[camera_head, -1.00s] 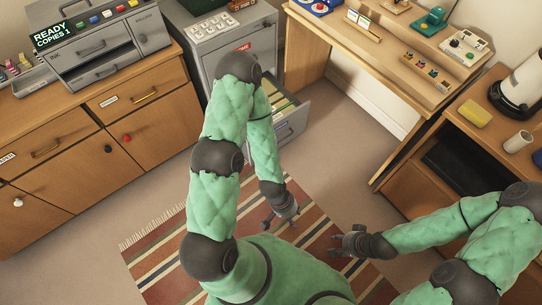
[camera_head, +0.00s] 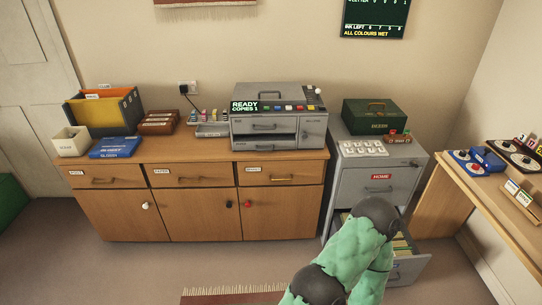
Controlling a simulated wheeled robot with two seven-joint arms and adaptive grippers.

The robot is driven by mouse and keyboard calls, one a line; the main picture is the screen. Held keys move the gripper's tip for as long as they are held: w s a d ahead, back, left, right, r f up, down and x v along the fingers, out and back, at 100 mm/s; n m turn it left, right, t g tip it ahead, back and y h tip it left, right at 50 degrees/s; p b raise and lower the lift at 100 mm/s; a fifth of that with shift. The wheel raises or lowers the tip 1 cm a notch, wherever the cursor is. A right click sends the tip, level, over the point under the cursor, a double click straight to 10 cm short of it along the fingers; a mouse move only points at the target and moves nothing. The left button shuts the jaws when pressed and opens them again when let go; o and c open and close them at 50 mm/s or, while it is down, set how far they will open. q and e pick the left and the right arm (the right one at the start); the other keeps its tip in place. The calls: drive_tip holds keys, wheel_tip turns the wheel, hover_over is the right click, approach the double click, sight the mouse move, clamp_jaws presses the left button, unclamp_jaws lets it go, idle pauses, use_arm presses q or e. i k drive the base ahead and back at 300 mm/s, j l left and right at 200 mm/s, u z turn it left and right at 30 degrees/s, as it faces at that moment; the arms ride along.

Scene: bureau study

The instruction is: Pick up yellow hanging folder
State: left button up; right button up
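The lower drawer (camera_head: 408,268) of the grey filing cabinet (camera_head: 376,190) is open at the lower right. A yellow folder (camera_head: 100,118) stands in a dark holder with an orange end on the left of the wooden sideboard.
The wooden sideboard (camera_head: 200,158) carries a grey copier (camera_head: 279,120), a blue box (camera_head: 115,148) and a white bin (camera_head: 72,141). A green box (camera_head: 374,116) sits on the cabinet. A wooden desk (camera_head: 480,200) stands at right. The floor before the sideboard is clear.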

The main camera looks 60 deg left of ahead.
sight(93, 111)
drive_tip(key=u, duration=3.4)
